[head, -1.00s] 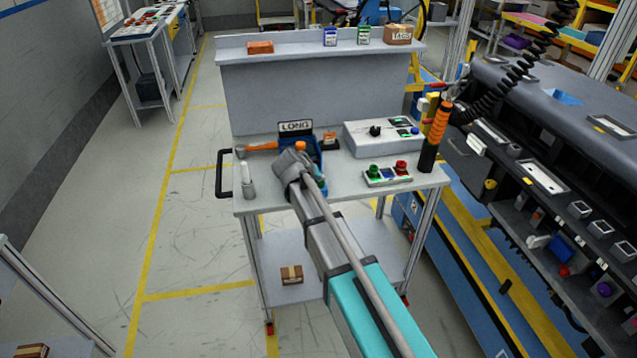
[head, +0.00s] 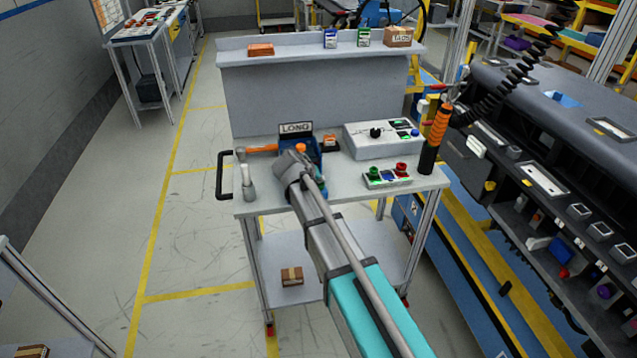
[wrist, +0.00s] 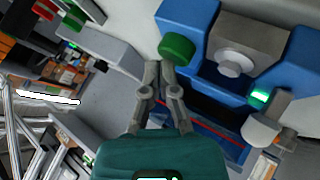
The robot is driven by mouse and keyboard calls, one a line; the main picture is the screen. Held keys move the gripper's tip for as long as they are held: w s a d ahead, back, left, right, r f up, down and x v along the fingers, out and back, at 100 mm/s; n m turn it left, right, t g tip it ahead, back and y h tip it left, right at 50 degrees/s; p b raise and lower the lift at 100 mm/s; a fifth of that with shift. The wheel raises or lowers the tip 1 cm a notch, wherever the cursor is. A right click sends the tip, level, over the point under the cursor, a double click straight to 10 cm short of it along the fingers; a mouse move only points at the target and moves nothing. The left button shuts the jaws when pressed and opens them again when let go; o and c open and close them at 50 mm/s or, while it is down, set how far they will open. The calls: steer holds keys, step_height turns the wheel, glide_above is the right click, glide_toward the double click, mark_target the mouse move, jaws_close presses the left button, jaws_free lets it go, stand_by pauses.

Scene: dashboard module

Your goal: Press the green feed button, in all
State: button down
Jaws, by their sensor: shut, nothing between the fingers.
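The green feed button (wrist: 176,48) is a round, dark green cap beside a blue feeder (wrist: 187,18) in the wrist view. My gripper (wrist: 160,67) is shut and empty, its fingertips close below the button's lower left edge. I cannot tell whether they touch it. In the head view the blue feeder (head: 317,144), with a LONG sign, stands on the cart behind the end of my arm. My arm hides the fingertips and the feed button there.
A small panel (head: 387,178) with green and red buttons sits to the right on the cart. Behind it is a white box (head: 383,145) with a black knob. An orange-handled tool (head: 436,135) stands at the cart's right edge. A white bottle (head: 248,183) stands at the left.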

mark_target(319, 185)
steer(key=shift+r+p, duration=0.45)
steer(key=shift+r, duration=0.15)
steer(key=shift+r+p, duration=2.5)
steer(key=s+d+f+m+g+y, duration=0.1)
steer(key=s+d+g, duration=0.3)
steer(key=s+d, duration=0.7)
steer(key=s+d+f+m+g+y, duration=0.1)
steer(key=s+d+f+g+y, duration=0.2)
steer(key=s+d, duration=0.8)
steer(key=s+f+y, duration=0.1)
steer(key=s, duration=0.2)
steer(key=shift+s+d+f+m+g, duration=0.2)
steer(key=shift+d+f+m+g, duration=0.1)
steer(key=shift+f+g, duration=0.1)
